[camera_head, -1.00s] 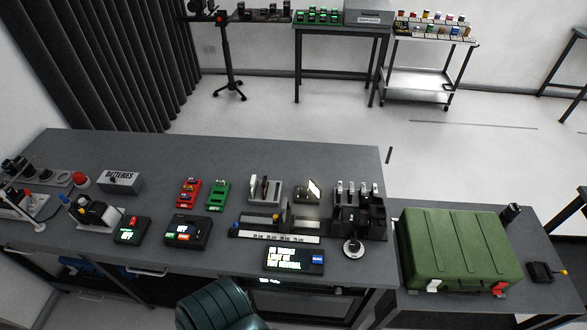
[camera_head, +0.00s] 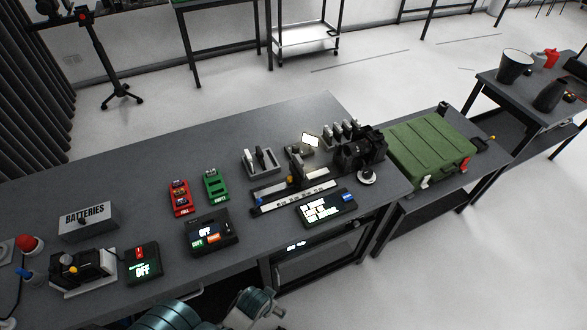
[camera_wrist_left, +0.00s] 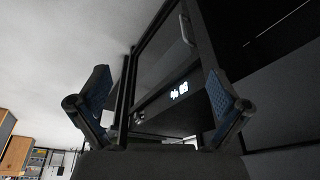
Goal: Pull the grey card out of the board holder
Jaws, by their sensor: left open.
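A grey rack with upright cards, which looks like the board holder (camera_head: 264,172), stands on the dark bench in the head view. It holds a few thin pale and dark cards; I cannot tell for sure which is the grey card. My left gripper (camera_wrist_left: 158,100) is open and empty in the left wrist view, its two blue-padded fingers spread wide. It faces a dark appliance front with a small lit display (camera_wrist_left: 179,91), away from the holder. Teal parts of my arm show at the bottom of the head view. My right gripper is not in view.
Right of the holder are a ruler rail (camera_head: 296,196), a lit text panel (camera_head: 327,209) and a black device (camera_head: 358,152). A red tray (camera_head: 180,198) and a green tray (camera_head: 216,187) lie to its left. The bench behind the trays is clear.

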